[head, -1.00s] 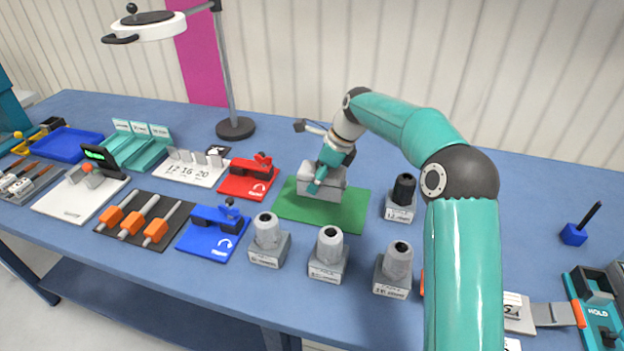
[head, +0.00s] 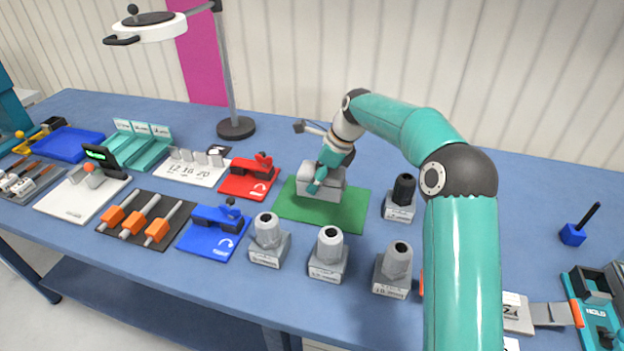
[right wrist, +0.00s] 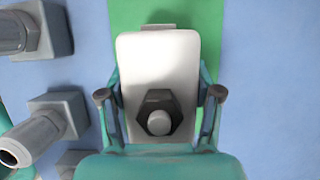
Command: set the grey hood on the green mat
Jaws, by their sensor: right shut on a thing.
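The grey hood (head: 334,186) is a pale box-like cover over the back part of the green mat (head: 330,214). In the right wrist view the hood (right wrist: 158,60) shows from above, with a dark six-sided collar and a round light knob on its top. My right gripper (head: 318,180) is at the hood from above. In the right wrist view its two fingers (right wrist: 160,105) stand on either side of the hood, shut on it. The hood looks level and at or very near the mat; its lower edge contact is hard to see. My left gripper is not in view.
Several grey blocks with round tops (head: 328,250) stand in front of the mat. A block with a black top (head: 401,200) is to its right. A red fixture (head: 248,184) is close on the left, a blue fixture (head: 212,236) nearer the front. The lamp post (head: 226,75) rises behind.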

